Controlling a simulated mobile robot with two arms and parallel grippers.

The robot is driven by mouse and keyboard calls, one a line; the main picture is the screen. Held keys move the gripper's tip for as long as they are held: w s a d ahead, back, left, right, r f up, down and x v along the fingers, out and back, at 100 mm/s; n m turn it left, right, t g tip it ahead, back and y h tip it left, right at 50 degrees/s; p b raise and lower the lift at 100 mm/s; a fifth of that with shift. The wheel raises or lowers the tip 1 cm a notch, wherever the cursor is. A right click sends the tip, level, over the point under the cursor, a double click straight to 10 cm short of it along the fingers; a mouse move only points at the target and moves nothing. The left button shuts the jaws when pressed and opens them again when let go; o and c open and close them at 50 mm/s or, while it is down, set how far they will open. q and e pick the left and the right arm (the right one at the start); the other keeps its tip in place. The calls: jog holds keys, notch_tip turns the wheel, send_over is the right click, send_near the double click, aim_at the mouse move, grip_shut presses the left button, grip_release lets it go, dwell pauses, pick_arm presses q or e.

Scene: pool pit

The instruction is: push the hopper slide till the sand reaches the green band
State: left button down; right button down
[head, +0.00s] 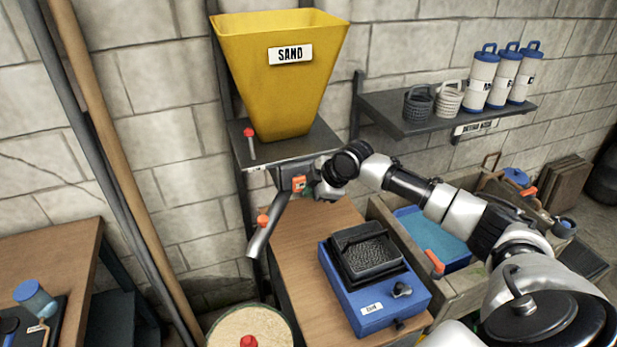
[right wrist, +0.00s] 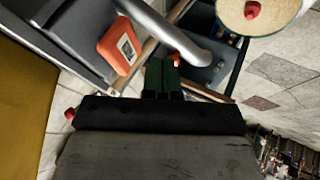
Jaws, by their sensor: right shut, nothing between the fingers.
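The yellow hopper (head: 285,85) with a SAND label stands on a grey shelf against the wall. A red-knobbed pin (head: 250,143) stands at the shelf's left. Under the shelf is an orange piece (head: 299,184), which also shows in the right wrist view (right wrist: 119,46); I cannot tell whether it is the slide. A grey chute (head: 266,232) slopes down left from there. My right gripper (head: 309,187) is by the orange piece, its fingers (right wrist: 161,78) shut and empty; contact is unclear. I make out no green band and no flowing sand. My left gripper is out of view.
A blue box with a dark tray (head: 375,302) stands on the wooden bench below. A round sand-coloured top with a red knob (head: 249,341) is at the bottom. A wooden trough (head: 470,266) is at right; a wall shelf (head: 430,120) holds baskets and canisters.

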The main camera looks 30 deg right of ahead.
aim_at(298, 174)
jog(key=shift+w+d+p, duration=0.2)
jog(key=shift+w+p, duration=0.05)
jog(key=shift+w, duration=0.45)
jog(key=shift+w+d+p, duration=0.15)
jog(key=shift+w+p, duration=0.05)
jog(key=shift+w, duration=0.45)
jog(key=shift+w, duration=0.1)
jog(key=shift+w+d+b, duration=0.1)
jog(key=shift+w+b, duration=0.25)
jog(key=shift+b, duration=0.15)
jog(key=w+b, duration=0.2)
jog(key=w, duration=0.1)
jog(key=shift+w+d+b, duration=0.25)
jog(key=shift+d+b, duration=0.1)
jog(key=shift+d, duration=0.05)
jog(key=shift+w+d, duration=0.1)
jog(key=shift+w, duration=0.25)
jog(key=shift+r, duration=0.15)
